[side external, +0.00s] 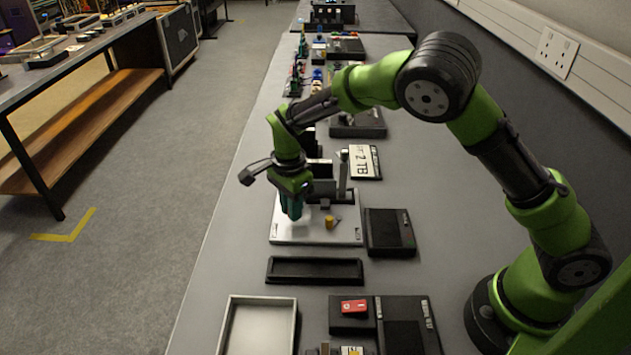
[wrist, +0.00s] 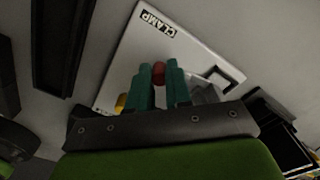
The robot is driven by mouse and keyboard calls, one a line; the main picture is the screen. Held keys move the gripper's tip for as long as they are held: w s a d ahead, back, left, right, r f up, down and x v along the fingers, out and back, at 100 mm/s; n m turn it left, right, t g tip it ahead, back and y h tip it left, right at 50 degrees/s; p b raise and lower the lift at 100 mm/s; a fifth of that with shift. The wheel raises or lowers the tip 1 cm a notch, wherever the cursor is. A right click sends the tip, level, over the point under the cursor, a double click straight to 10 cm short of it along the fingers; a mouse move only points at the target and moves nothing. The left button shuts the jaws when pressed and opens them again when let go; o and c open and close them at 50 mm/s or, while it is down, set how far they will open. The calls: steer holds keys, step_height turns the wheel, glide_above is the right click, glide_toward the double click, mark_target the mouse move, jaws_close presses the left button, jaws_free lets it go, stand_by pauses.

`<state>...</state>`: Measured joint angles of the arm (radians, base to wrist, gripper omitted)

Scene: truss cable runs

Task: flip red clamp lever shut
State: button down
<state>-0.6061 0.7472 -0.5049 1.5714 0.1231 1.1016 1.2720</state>
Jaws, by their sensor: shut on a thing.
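A red piece (wrist: 158,72), which looks like the clamp lever's end, sits between the teal fingers of my gripper (wrist: 158,78) in the wrist view. My gripper is shut on it. The white clamp plate (wrist: 148,48) lies below, with the label "CLAMP" on it. In the side external view my gripper (side external: 293,212) points down over the left part of the white plate (side external: 290,238). The lever is hidden there behind the fingers. A yellow-orange piece (side external: 331,221) stands on the plate to the right, and it shows partly in the wrist view (wrist: 121,102).
A dark box (side external: 390,232) stands right of the plate. A long black tray (side external: 315,270) and a pale open tray (side external: 260,325) lie nearer the camera. A red block (side external: 354,307) sits on a black unit. A grey post (side external: 343,172) rises behind the plate.

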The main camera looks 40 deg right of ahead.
steer(key=shift+w+a+r+m, duration=0.15)
steer(key=shift+w+m, duration=0.1)
steer(key=shift+m, duration=0.35)
steer(key=c, duration=1.3)
jaws_free()
step_height(320, 180, up, 17)
steer(key=shift+f, duration=0.1)
